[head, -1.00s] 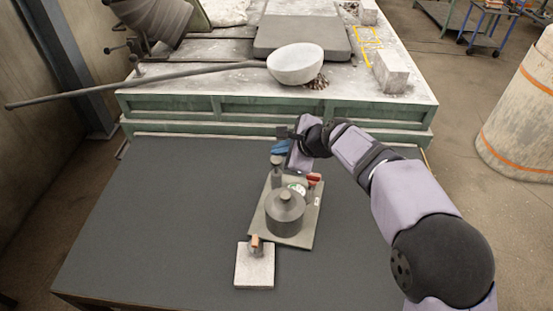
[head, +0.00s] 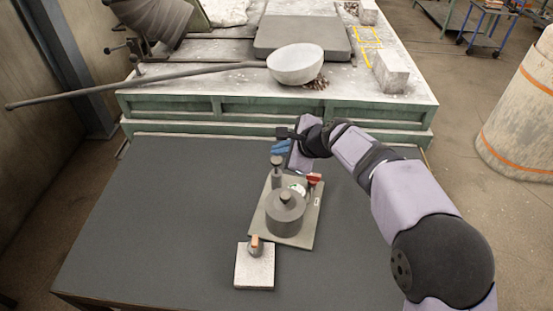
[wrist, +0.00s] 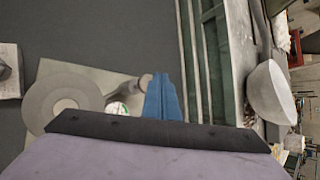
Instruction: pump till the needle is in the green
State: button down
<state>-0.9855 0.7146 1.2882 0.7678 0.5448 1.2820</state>
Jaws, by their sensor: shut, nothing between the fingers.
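The pump is a grey plate (head: 303,232) on the dark table, with a round grey chamber (head: 285,213). Behind the chamber stands a grey plunger post with a knob (head: 276,161). A small round gauge (head: 299,188) with a white and green face is partly hidden by the chamber; its needle is too small to read. My gripper (head: 280,147), with blue fingers, is shut and empty just above and behind the knob. In the wrist view, the blue fingers (wrist: 163,97) appear beside the knob (wrist: 146,80); I cannot tell whether they touch.
A red handle (head: 314,179) is on the plate, right of the gauge. A pale block (head: 254,270) with an orange-topped fitting sits in front of the plate. The table's left side is clear. Behind, a green-sided bench (head: 370,117) holds a long-handled white ladle (head: 295,65).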

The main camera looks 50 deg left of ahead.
aim_at(279, 162)
jog(key=shift+f, duration=0.2)
dwell(0.4)
jog(key=shift+f, duration=0.25)
jog(key=shift+d+f+b, duration=0.1)
jog(key=shift+f+b, duration=1.55)
jog(key=shift+f, duration=0.3)
dwell(1.9)
jog(key=shift+r, duration=0.1)
jog(key=shift+r+p, duration=2.25)
jog(key=shift+r, duration=0.1)
notch_tip(279, 162, up, 5)
jog(key=p, duration=0.4)
jog(key=shift+p, duration=0.4)
